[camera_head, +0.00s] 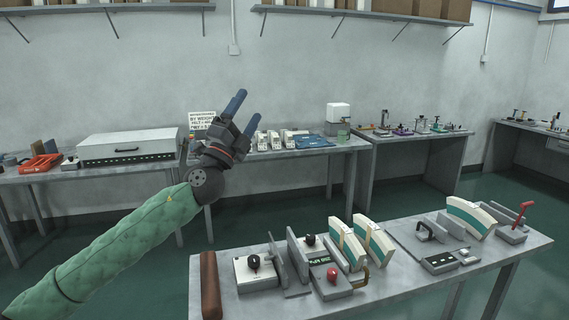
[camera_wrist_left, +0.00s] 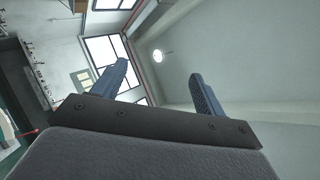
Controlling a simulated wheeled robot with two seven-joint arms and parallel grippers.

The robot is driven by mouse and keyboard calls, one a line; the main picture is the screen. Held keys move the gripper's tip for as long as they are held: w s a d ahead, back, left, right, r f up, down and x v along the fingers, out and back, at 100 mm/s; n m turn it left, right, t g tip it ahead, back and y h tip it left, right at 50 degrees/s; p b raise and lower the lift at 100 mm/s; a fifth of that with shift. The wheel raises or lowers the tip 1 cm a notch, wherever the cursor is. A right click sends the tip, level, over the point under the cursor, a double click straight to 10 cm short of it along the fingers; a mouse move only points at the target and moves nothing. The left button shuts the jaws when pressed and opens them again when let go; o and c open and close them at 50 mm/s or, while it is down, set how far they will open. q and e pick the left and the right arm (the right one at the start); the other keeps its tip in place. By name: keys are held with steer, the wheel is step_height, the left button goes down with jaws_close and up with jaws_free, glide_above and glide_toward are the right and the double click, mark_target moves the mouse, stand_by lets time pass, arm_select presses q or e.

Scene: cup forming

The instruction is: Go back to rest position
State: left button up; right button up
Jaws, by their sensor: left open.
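My left arm, in a green padded sleeve, comes in from the left in the head view. My left gripper (camera_head: 240,116) is raised in the air, its blue fingers pointing up and to the right. It is open and empty. In the left wrist view the two fingers (camera_wrist_left: 160,88) stand apart with only ceiling, wall and windows behind them. The gripper touches nothing. My right gripper is not in either view.
A near grey table (camera_head: 400,287) holds machines with black knobs, white-and-teal curved parts (camera_head: 347,243) and a red lever (camera_head: 522,211). A back bench (camera_head: 100,174) carries a large white box (camera_head: 127,147). Dark green floor (camera_head: 400,199) lies between them.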

arm_select(q)
steer(key=a+f+n+y, duration=0.4)
steer(key=f+n+y, duration=0.2)
steer(key=n+y, duration=0.3)
steer(key=a+f+n+y, duration=0.4)
steer(key=f+n+y, duration=0.1)
steer(key=n+y, duration=0.4)
steer(key=s+f+n+g, duration=0.1)
steer(key=s+f+g, duration=0.25)
steer(key=f, duration=0.65)
steer(key=s+f+n+g, duration=0.2)
steer(key=s+f+g, duration=0.15)
steer(key=f, duration=0.55)
steer(key=s+d+f+n+g+h, duration=0.1)
steer(key=s+f+g, duration=0.5)
steer(key=s+f, duration=1.3)
steer(key=s+d+f+n+g+h, duration=0.2)
steer(key=s+f+g, duration=0.4)
steer(key=s+f, duration=1.3)
steer(key=s+h, duration=0.1)
steer(key=s, duration=0.2)
steer(key=shift+f, duration=0.3)
steer(key=shift+n, duration=0.3)
